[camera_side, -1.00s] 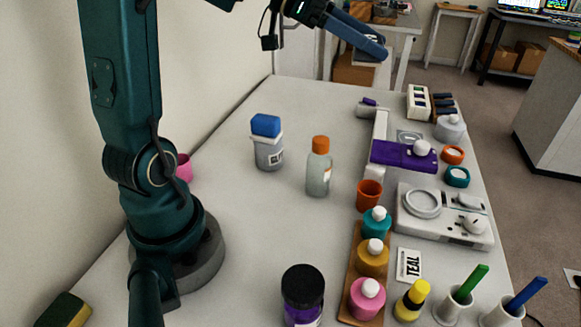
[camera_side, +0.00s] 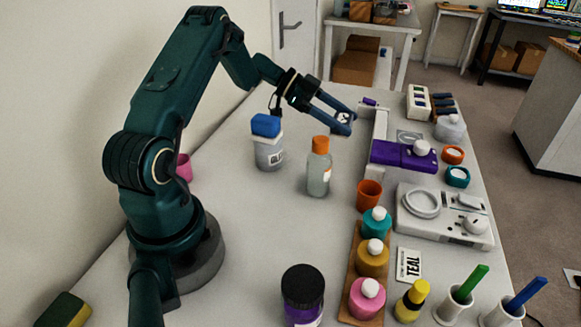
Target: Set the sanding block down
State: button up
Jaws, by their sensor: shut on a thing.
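My gripper (camera_side: 338,123) is over the far part of the white table, left of the pale upright rail. Its blue fingers are shut on a small grey block, the sanding block (camera_side: 342,118), which is mostly hidden between the fingertips. It is low, close to the table top; I cannot tell whether the block touches the surface.
A blue-capped bottle (camera_side: 267,142) and an orange-capped bottle (camera_side: 319,167) stand nearer than my gripper.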

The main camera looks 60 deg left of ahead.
aim_at(336, 155)
jog(key=shift+f, duration=3.35)
jog(key=shift+f, duration=0.15)
jog(key=o, duration=1.3)
jog(key=shift+o, duration=0.2)
jog(key=shift+s+a+r, duration=0.15)
jog(key=shift+a+r, duration=0.1)
jog(key=shift+r, duration=0.05)
jog(key=v, duration=1)
jog(key=shift+s+a+r, duration=0.1)
jog(key=shift+s+a, duration=0.05)
jog(key=shift+s, duration=0.1)
jog(key=shift+s+a+r, duration=0.2)
jog(key=shift+s+a, duration=0.1)
jog(key=shift+c, duration=0.9)
